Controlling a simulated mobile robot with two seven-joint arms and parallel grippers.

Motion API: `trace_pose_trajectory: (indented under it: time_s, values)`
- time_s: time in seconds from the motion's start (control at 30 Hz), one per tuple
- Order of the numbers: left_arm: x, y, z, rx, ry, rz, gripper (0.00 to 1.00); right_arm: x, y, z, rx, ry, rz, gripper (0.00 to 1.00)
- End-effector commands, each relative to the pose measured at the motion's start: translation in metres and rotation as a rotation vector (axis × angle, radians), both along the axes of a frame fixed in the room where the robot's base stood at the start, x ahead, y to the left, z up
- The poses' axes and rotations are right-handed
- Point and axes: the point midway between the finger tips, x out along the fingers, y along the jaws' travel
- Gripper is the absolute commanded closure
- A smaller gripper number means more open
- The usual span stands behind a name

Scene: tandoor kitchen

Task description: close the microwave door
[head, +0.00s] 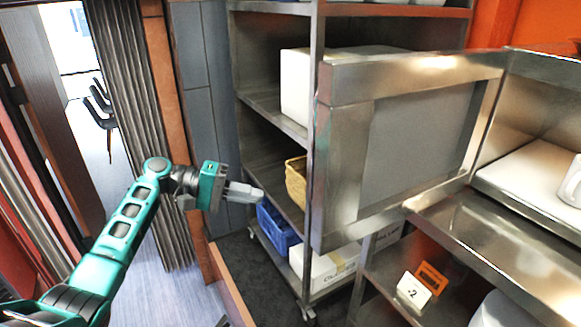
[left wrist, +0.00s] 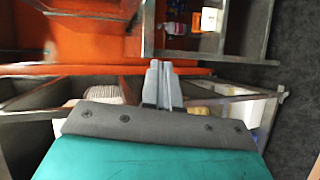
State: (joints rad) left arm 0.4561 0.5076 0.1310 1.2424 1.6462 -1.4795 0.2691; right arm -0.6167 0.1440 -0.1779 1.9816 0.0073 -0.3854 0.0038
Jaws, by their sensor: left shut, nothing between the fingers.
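The microwave door (head: 345,150) is a steel frame with a grey panel. It stands wide open, swung out to the left of the steel microwave body (head: 540,75), whose lit cavity shows at the right edge. My left gripper (head: 258,194) is shut and empty, in the air left of the door's free edge, with a visible gap in the head view. Its closed fingers also show in the left wrist view (left wrist: 160,70). How far it is from the door in depth is hard to tell. My right gripper is not in view.
A white mug (head: 572,185) is inside the microwave cavity. Behind the door stands a steel rack (head: 312,170) with a wicker basket (head: 295,182), a blue crate (head: 278,230) and white boxes. A steel counter (head: 500,235) runs below the microwave. Floor at left is clear.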

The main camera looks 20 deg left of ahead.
Motion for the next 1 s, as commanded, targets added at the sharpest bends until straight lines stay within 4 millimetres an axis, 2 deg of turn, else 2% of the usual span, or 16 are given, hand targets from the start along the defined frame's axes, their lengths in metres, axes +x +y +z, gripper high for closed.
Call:
trace_pose_trajectory:
  time_s: [0.03,0.1,0.2,0.3,0.47,0.87,1.0]
  values:
    - [0.003,0.009,0.03,-0.071,-0.029,-0.032,1.0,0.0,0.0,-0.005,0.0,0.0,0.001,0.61]
    - [0.001,0.019,0.064,-0.154,-0.061,-0.078,1.0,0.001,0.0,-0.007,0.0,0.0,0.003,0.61]
    - [-0.004,0.027,0.095,-0.227,-0.099,-0.129,1.0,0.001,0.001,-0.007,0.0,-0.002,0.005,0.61]
    - [-0.007,0.03,0.11,-0.259,-0.116,-0.153,1.0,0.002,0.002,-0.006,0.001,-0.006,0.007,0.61]
    - [-0.003,0.014,0.112,-0.266,-0.117,-0.159,1.0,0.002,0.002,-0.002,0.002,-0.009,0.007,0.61]
    - [0.02,-0.067,0.112,-0.264,-0.119,-0.159,1.0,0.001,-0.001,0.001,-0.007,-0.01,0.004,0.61]
    - [0.01,-0.083,0.111,-0.26,-0.117,-0.157,1.0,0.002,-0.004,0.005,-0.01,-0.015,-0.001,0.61]
